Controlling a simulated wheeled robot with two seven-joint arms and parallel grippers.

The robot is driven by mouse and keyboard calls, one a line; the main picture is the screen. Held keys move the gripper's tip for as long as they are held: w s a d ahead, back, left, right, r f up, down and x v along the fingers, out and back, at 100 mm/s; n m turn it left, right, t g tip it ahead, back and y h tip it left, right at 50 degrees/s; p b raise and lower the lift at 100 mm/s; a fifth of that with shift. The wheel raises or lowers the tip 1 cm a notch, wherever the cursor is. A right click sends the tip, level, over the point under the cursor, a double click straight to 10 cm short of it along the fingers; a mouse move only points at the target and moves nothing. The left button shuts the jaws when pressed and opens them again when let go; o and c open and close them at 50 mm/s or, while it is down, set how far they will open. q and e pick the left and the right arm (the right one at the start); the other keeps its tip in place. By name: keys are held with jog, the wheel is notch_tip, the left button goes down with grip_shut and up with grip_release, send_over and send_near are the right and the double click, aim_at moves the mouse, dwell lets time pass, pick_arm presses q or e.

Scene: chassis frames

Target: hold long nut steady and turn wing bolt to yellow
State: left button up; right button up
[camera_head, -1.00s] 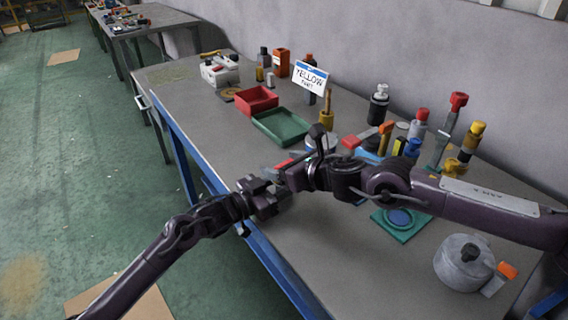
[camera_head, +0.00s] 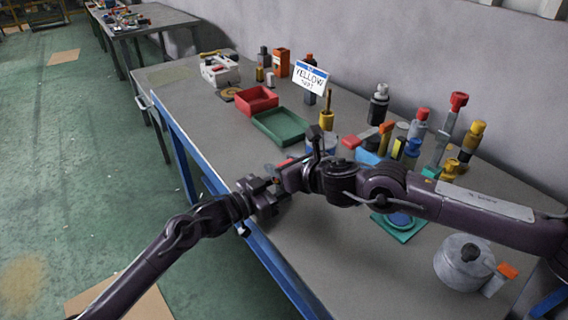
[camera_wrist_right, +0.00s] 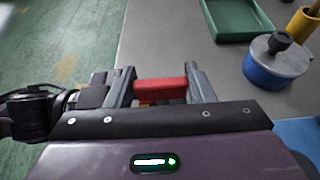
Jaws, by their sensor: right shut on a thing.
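My right gripper (camera_wrist_right: 160,92) is shut on a red bar-shaped piece (camera_wrist_right: 160,86), with a bit of orange below it in the right wrist view. The piece is probably the wing bolt, but its full shape is hidden. In the head view my right gripper (camera_head: 280,178) points left above the bench's front edge. My left gripper (camera_head: 262,196) meets it there from the lower left, very close to it. I cannot see between the left jaws, and no long nut can be made out. A white sign (camera_head: 311,78) with a blue top edge reads YELLOW.
A red tray (camera_head: 257,99) and a green tray (camera_head: 281,137) lie on the bench. A blue pot with a grey lid (camera_wrist_right: 275,75) stands near the green tray. Several coloured parts stand at the back right. A grey round canister (camera_head: 464,275) stands at the front right.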

jog(key=o, duration=1)
jog(key=v, duration=1.2)
jog(key=shift+d+f, duration=0.1)
pick_arm(q)
jog(key=o, duration=1.2)
jog(key=shift+o, duration=0.2)
